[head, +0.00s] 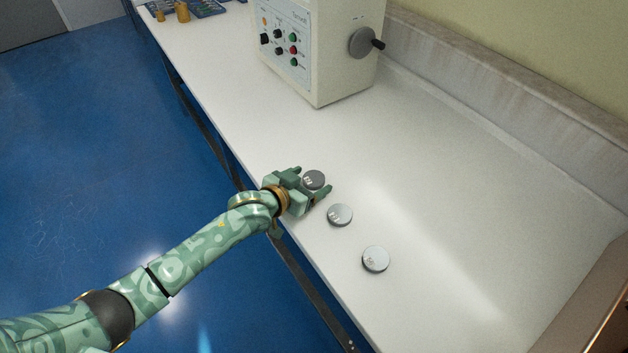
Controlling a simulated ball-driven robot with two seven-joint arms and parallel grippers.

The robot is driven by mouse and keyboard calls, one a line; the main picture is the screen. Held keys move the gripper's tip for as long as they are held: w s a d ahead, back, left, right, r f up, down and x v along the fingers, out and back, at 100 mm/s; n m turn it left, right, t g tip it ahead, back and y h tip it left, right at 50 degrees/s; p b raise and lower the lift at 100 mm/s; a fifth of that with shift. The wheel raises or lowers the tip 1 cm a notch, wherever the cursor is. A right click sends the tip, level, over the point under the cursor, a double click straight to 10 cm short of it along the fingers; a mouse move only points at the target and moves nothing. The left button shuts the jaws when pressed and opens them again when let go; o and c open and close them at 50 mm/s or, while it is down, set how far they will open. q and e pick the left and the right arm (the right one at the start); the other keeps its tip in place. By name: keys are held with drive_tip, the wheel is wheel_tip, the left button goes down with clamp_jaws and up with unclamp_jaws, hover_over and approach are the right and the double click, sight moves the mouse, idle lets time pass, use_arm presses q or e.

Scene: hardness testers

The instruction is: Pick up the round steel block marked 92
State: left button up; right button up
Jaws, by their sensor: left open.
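Three round steel blocks lie on the white bench. The farthest, darker block (314,178) lies between the fingers of my left gripper (313,180). The gripper is open, with one finger on either side of that block; I cannot tell whether they touch it. A middle block (340,214) lies just nearer and to the right, close to the near finger. A third block (376,258) lies farther down to the right. Each has a dark mark on top, too small to read surely. My right gripper is not in view.
A cream tester (318,50) with buttons and a crank handle stands at the back of the white bench (440,200). Small brass pieces (182,12) stand at the far left end. The bench right of the blocks is clear up to the back ledge.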

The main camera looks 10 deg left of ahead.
use_arm(q)
drive_tip(key=c, duration=1.2)
drive_tip(key=shift+c, duration=0.3)
drive_tip(key=shift+r, duration=0.1)
